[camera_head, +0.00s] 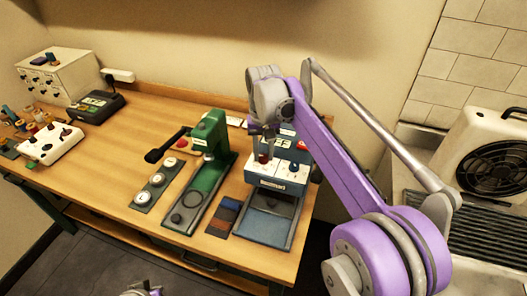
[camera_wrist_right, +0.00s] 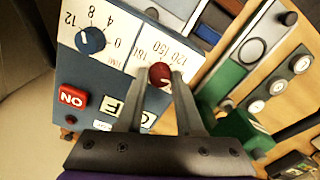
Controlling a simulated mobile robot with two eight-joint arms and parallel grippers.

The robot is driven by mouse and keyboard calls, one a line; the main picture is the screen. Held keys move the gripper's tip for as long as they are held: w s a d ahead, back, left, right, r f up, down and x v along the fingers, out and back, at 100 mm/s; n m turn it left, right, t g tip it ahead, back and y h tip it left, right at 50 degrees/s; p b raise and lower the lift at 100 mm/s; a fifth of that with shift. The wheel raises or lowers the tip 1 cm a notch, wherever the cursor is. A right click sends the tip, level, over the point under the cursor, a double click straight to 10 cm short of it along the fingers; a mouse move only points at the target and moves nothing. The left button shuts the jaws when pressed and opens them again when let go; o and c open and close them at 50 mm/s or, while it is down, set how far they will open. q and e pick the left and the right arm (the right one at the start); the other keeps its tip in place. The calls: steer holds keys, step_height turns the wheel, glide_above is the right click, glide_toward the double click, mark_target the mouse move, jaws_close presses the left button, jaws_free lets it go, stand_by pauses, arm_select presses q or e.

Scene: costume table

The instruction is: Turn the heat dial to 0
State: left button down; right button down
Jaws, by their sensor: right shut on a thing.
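The heat press (camera_head: 280,185) is a blue and white machine near the table's right end. Its heat dial is a red knob (camera_wrist_right: 160,73) on a white panel with numbers such as 120 and 150 around it. My right gripper (camera_wrist_right: 159,82) is shut on this red knob, one finger on each side. In the head view the right gripper (camera_head: 276,150) reaches down over the machine's top, and the red knob (camera_head: 263,158) shows beside a finger. The dial's pointer is hard to make out. My left gripper is not clearly in view.
A blue time dial (camera_wrist_right: 90,40) and a red ON switch (camera_wrist_right: 72,99) sit close to the right gripper. A green press (camera_head: 207,160) stands just left of the machine, with round badges (camera_head: 157,180) beside it. Bare wooden tabletop (camera_head: 110,150) lies further left.

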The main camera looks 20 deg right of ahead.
mark_target(264, 156)
stand_by(0.3)
steer(key=c, duration=0.6)
jaws_free()
steer(key=shift+o, duration=0.2)
arm_select(q)
steer(key=shift+w+r+p, duration=0.25)
steer(key=shift+r+p, duration=0.1)
steer(key=shift+r, duration=0.15)
steer(key=shift+w+r+p, duration=0.25)
steer(key=shift+r+p, duration=0.05)
steer(key=shift+r, duration=0.2)
arm_select(e)
step_height(264, 156, up, 11)
steer(key=s+d+f+n+t, duration=0.2)
steer(key=s+f+t, duration=0.4)
steer(key=s+f, duration=1.5)
steer(key=s, duration=0.3)
steer(key=shift+s+d, duration=0.35)
